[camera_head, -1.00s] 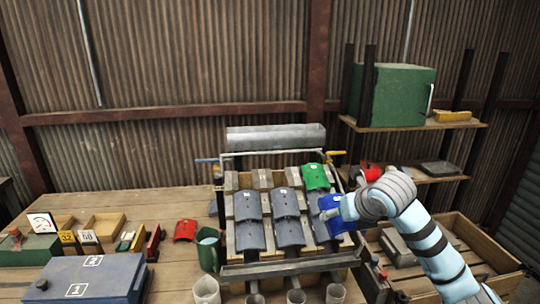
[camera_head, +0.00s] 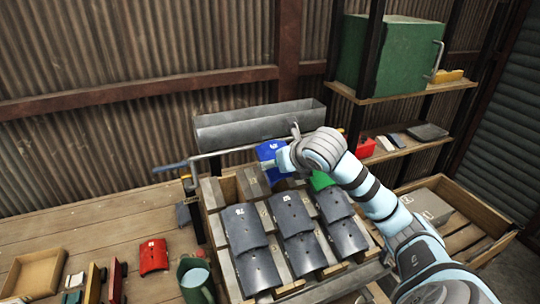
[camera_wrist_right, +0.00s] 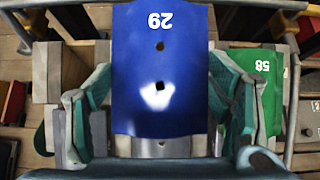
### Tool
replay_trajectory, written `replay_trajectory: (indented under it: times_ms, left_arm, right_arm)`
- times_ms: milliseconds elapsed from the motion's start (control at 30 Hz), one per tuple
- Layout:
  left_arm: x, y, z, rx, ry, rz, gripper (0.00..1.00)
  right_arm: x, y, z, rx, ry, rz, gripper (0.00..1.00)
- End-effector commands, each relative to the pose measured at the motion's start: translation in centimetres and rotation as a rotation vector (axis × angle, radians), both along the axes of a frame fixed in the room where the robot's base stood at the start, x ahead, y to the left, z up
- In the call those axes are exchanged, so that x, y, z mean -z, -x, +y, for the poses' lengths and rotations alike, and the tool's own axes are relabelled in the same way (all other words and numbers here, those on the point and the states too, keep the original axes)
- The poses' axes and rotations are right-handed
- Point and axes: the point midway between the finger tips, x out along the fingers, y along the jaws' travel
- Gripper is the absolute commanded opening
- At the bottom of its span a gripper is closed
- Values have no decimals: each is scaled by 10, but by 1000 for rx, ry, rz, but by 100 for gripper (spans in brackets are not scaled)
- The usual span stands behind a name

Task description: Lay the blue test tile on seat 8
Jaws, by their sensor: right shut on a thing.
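The blue test tile (camera_head: 269,153) is a curved blue plate. In the right wrist view it fills the middle, marked 29 (camera_wrist_right: 160,70). My right gripper (camera_head: 284,160) is shut on it, with fingers (camera_wrist_right: 160,115) on both sides. It is over the upper end of the sloping tile rack (camera_head: 222,240), left of a green tile (camera_head: 320,180); whether it touches the rack cannot be told. The green tile shows 58 in the wrist view (camera_wrist_right: 255,80). Dark grey tiles (camera_head: 290,212) lie in columns below. No seat number 8 is readable. My left gripper is not in view.
A grey metal trough (camera_head: 260,124) stands behind the rack. A red tile (camera_head: 153,256) and a green jug (camera_head: 195,280) are on the bench at left. Shelves with a green box (camera_head: 395,60) and a wooden crate (camera_head: 470,220) are at right.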

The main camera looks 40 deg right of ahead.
Motion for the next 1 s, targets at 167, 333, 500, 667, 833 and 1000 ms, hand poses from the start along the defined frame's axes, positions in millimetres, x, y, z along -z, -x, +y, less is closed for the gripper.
replay_trajectory:
  times_ms: [167,333,500,667,833,1000]
  left_arm:
    - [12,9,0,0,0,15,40]
    - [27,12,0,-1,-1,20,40]
    - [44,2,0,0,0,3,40]
    - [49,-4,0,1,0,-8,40]
    - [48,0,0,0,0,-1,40]
    - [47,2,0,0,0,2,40]
  right_arm:
    - [18,-6,-2,3,-2,3,38]
    - [42,-13,-5,3,-2,4,38]
    - [63,-15,-6,4,-1,3,38]
    - [68,-14,-7,4,0,3,38]
    - [66,-14,-7,4,0,3,38]
    - [66,-14,-6,5,-1,3,92]
